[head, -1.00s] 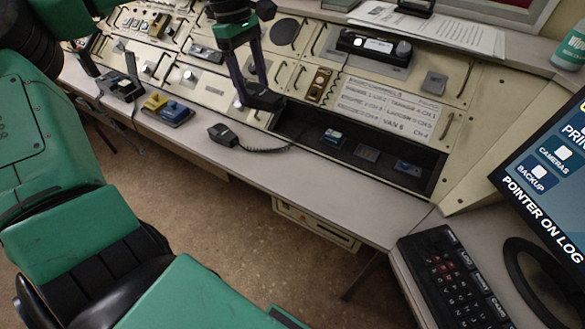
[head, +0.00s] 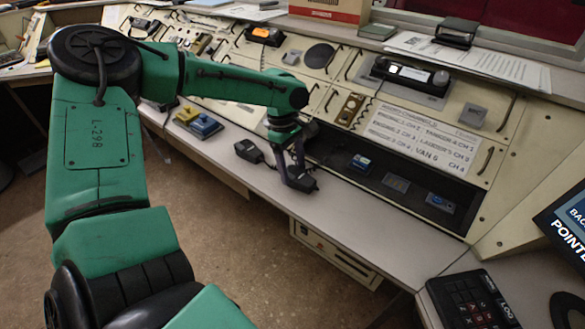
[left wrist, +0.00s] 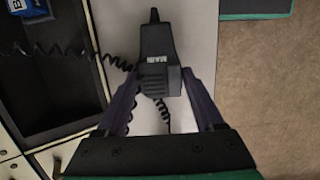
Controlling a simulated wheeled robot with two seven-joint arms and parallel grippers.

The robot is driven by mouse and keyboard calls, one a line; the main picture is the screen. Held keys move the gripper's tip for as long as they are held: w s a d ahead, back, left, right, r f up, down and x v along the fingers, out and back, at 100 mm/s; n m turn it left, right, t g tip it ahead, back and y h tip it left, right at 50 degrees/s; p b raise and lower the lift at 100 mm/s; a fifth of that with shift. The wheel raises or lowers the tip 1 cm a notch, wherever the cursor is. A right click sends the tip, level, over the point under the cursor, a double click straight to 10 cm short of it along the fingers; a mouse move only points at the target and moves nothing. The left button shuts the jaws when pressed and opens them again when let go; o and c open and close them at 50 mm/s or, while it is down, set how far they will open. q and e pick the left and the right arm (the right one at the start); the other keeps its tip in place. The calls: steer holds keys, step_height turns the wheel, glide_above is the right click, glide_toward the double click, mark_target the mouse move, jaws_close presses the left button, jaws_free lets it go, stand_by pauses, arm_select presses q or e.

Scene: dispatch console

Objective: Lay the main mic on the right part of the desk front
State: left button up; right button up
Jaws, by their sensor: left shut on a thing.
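My left gripper (head: 298,172) reaches down over the desk front (head: 345,212), its purple fingers shut on a black hand mic (head: 303,184). The left wrist view shows this mic (left wrist: 155,50) between the fingers (left wrist: 160,80), with a small light label that I read, upside down, as MAIN. A coiled black cord runs left from it. The mic is over the pale desk strip (left wrist: 190,25); I cannot tell whether it touches. A second black mic (head: 249,151) lies on the desk front, left of the gripper. My right gripper is not in view.
The desk front to the right of the gripper is clear. Behind it is a dark recess with several blue-marked items, one of them a blue block (head: 361,162). A black keypad (head: 470,300) is at the lower right.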

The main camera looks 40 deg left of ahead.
arm_select(q)
steer(key=o, duration=1.5)
steer(key=shift+r, duration=0.1)
steer(key=r, duration=0.4)
steer(key=a+r+p, duration=0.1)
steer(key=r, duration=0.2)
steer(key=a+r, duration=0.1)
steer(key=r, duration=0.3)
steer(key=shift+s+a+r+p, duration=0.1)
steer(key=shift+r+p, duration=0.2)
steer(key=shift+r, duration=0.05)
steer(key=shift+f, duration=0.1)
